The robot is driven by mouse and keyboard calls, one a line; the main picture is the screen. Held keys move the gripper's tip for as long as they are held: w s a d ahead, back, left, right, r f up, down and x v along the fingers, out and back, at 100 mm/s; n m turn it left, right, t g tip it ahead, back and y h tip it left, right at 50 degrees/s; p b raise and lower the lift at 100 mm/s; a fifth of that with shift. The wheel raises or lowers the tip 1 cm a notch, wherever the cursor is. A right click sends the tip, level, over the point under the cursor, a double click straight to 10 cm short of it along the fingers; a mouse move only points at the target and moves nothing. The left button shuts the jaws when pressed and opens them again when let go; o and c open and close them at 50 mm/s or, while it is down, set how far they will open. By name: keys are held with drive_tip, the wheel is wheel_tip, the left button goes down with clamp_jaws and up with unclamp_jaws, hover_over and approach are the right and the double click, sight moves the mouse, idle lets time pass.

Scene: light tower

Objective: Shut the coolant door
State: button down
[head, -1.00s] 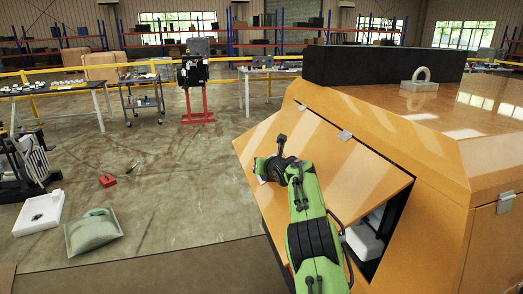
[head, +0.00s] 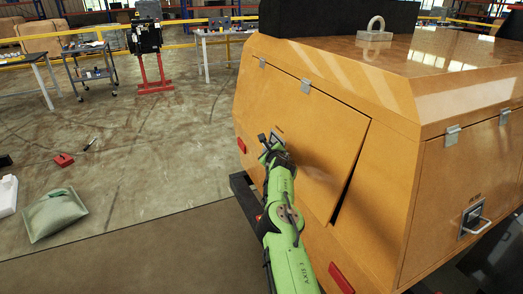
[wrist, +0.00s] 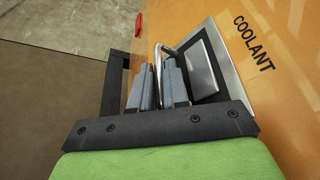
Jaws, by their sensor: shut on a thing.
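The coolant door (head: 312,128) is an orange panel on the back of the orange light tower body, hinged along its top edge. It lies nearly flush, with a dark gap along its right edge. In the wrist view the word COOLANT (wrist: 253,43) is printed on the door beside a metal latch plate (wrist: 200,70) with a wire handle (wrist: 172,52). My gripper (wrist: 160,85) is shut on the handle; the fingers hide part of it. In the head view my gripper (head: 272,146) is at the door's left part, covering most of the latch.
A side door with its own latch (head: 472,217) is on the right face. Red lights (head: 340,278) sit on the body's lower edge. A dark bar (head: 243,192) juts out below left. A grey-green bag (head: 54,215) lies on the floor; the floor between is clear.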

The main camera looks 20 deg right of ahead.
drive_tip(key=shift+s+d+f+n+h, duration=0.15)
drive_tip(key=shift+d+f, duration=0.3)
drive_tip(key=shift+d, duration=0.25)
drive_tip(key=shift+w+d+f+n+h, duration=0.15)
drive_tip(key=shift+d+f, duration=0.25)
drive_tip(key=shift+d, duration=0.3)
drive_tip(key=shift+s, duration=0.1)
drive_tip(key=c, duration=1.2)
unclamp_jaws()
drive_tip(key=shift+r, duration=0.1)
drive_tip(key=shift+r, duration=0.15)
drive_tip(key=shift+s+a+r, duration=0.25)
drive_tip(key=shift+s, duration=0.4)
drive_tip(key=p+v, duration=0.5)
drive_tip(key=v, duration=0.9)
